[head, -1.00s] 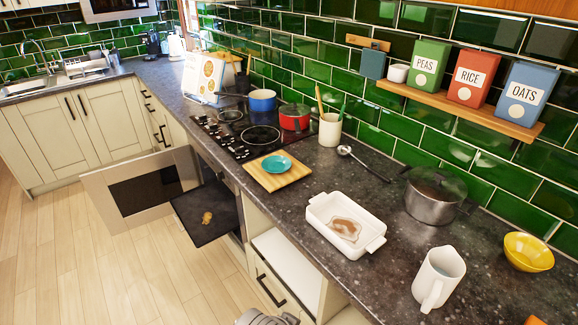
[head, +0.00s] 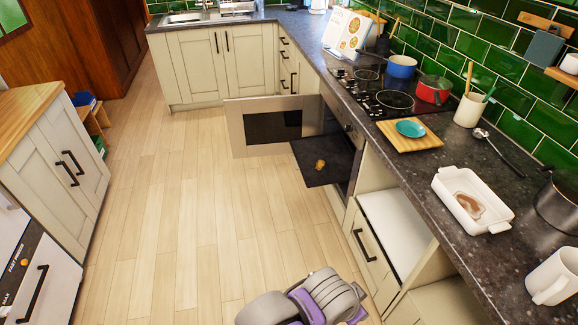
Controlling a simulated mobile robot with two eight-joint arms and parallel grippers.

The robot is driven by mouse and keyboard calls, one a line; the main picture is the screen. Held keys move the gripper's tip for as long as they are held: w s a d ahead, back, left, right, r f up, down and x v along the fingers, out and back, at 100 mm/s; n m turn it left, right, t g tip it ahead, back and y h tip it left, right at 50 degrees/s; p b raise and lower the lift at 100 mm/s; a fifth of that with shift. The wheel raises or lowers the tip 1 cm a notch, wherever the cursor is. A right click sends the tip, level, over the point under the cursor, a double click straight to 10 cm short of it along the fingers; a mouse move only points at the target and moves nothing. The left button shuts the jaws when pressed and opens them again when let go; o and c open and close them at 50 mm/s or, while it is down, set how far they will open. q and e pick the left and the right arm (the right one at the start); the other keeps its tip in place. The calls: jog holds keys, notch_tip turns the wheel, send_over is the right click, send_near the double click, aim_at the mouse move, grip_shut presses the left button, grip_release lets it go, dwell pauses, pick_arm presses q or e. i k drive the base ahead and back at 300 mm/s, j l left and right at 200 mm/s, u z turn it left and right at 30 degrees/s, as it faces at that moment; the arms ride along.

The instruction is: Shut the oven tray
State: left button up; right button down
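The dark oven tray (head: 328,158) is pulled out of the oven under the hob and sticks out over the floor. A small brown piece of food (head: 320,165) lies on it. The oven door (head: 273,124), pale with a dark window, stands swung open to the left behind the tray. The oven's inside is mostly hidden from this angle. Part of my own grey and purple arm or body shows at the bottom edge, well short of the tray. Neither gripper can be made out.
The dark worktop (head: 408,165) on the right holds a wooden board (head: 409,137) with a teal plate, a white baking dish (head: 472,200) and a red pot (head: 433,90). An open white drawer or shelf (head: 396,233) is nearer. A cabinet (head: 65,165) stands left. The wooden floor between is clear.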

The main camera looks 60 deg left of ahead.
aim_at(323, 160)
jog(key=k+u, duration=0.1)
jog(key=u, duration=1.75)
jog(key=i+j, duration=0.2)
jog(key=i, duration=0.35)
jog(key=i+j+z, duration=0.1)
jog(key=i+j, duration=0.15)
jog(key=i, duration=0.3)
jog(key=i+j, duration=0.25)
jog(key=i, duration=0.25)
jog(key=i+j+z, duration=0.1)
jog(key=i+j, duration=0.15)
jog(key=i, duration=0.3)
jog(key=i+j, duration=0.3)
jog(key=i, duration=0.2)
jog(key=i+l+z, duration=0.05)
